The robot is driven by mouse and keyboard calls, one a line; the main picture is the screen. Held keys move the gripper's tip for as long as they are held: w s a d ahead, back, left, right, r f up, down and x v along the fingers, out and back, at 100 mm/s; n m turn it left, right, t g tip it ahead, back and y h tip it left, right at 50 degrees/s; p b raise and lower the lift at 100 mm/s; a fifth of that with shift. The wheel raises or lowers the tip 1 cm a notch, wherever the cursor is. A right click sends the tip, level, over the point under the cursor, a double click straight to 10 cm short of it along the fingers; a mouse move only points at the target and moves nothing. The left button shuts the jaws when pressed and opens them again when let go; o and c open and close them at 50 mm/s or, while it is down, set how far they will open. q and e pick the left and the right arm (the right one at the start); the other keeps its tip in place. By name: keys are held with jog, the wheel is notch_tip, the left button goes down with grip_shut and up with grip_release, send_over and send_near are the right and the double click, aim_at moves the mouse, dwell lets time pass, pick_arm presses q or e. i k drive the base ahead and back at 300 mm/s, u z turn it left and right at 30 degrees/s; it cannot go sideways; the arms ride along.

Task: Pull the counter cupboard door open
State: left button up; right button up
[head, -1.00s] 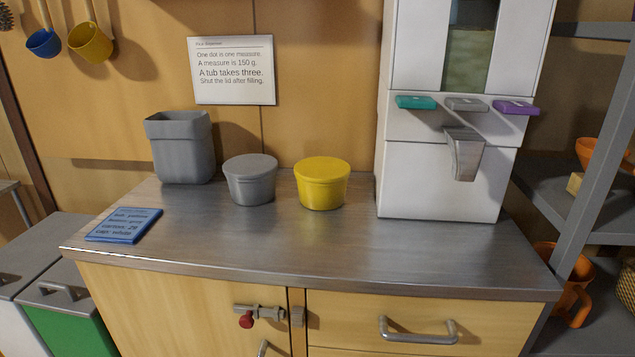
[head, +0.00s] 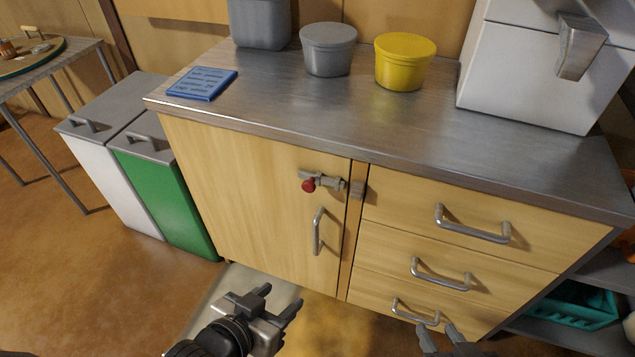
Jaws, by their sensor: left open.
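The counter cupboard door (head: 245,190) is a light wood panel at the counter's left front, and it is shut. Its upright bar handle (head: 318,232) is near the right edge. Above the handle is a bolt (head: 328,181) with a red knob (head: 308,185). The keeper (head: 357,189) is just right of the bolt. I cannot tell whether the bolt's tip is in it. My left gripper (head: 281,297) is open and empty, low in front of the door, below and apart from the handle. My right gripper (head: 438,326) shows at the bottom edge, with its fingers apart.
Three drawers with bar handles (head: 472,226) are right of the door. A green bin (head: 165,190) and a white bin (head: 105,175) stand left of it. On the counter (head: 270,100) are a grey tub (head: 328,52), a yellow tub (head: 405,65) and a blue card (head: 202,83).

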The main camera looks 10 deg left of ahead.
aim_at(246, 189)
jog(key=k, duration=1)
jog(key=u, duration=1.15)
jog(key=i, duration=1.15)
jog(key=z, duration=0.3)
